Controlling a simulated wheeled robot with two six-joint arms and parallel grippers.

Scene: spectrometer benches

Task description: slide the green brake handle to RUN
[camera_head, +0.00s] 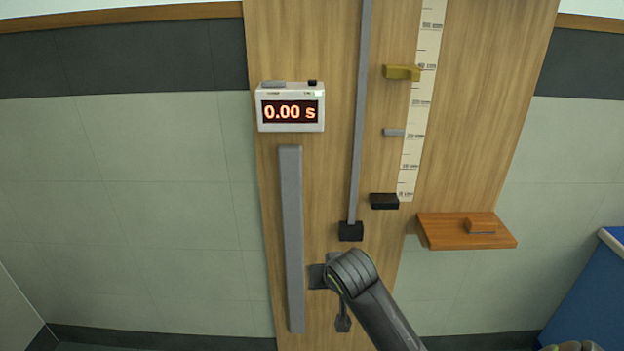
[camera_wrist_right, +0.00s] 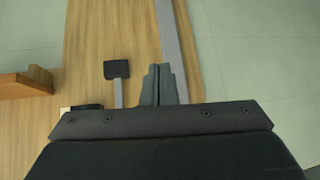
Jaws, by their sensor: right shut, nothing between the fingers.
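No green brake handle and no RUN mark can be made out in either view. My right arm covers part of the lower board. My right gripper (camera_head: 318,277) is at the lower board in the head view, just right of the long grey vertical bar (camera_head: 292,225). In the wrist view its fingers (camera_wrist_right: 158,84) are together and empty, in front of the grey bar (camera_wrist_right: 173,35); whether they touch it I cannot tell.
A timer (camera_head: 290,116) reads 0.00 s. A grey rail (camera_head: 360,110) ends in a black block (camera_head: 351,231), above my arm. To the right are a yellow bracket (camera_head: 402,73), a scale (camera_head: 428,60), a black block (camera_head: 384,201) and an orange-brown shelf (camera_head: 440,236).

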